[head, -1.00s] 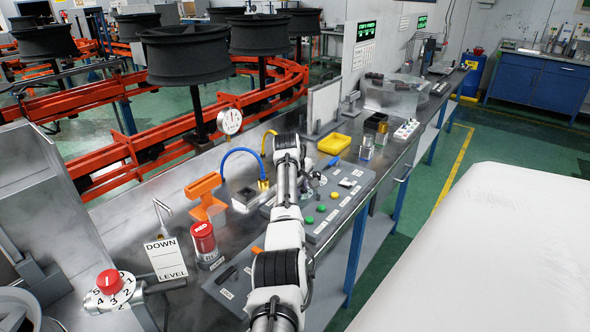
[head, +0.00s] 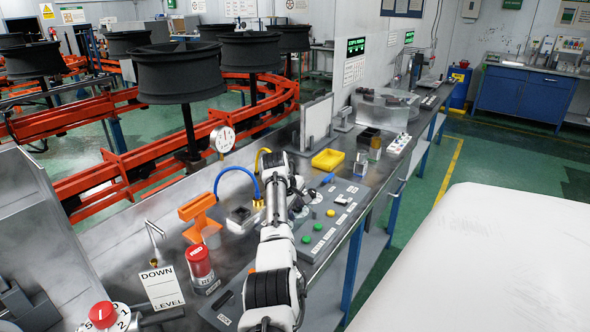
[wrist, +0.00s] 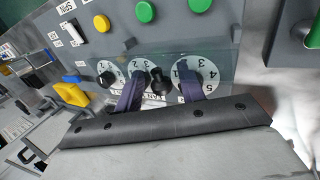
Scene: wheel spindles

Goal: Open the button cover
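A see-through cover (wrist: 218,60) appears to lie over a row of numbered dials on the grey control panel (wrist: 185,32) in the wrist view. White dials with black knobs (wrist: 158,80) show through it; its edges are faint. My gripper (wrist: 162,92) has its two dark purple fingers apart, over the dials. A black knob shows between them, and I see nothing held. I cannot tell whether the fingers touch the cover. In the head view my arm partly hides the panel (head: 318,238), and the cover and fingertips cannot be made out there.
Green (wrist: 146,11) and yellow (wrist: 102,23) buttons sit beside the dials. On the bench, an orange stand (head: 197,213), a red can (head: 200,264) and a DOWN LEVEL sign (head: 162,287) stand left of my arm. A yellow tray (head: 328,159) lies beyond it.

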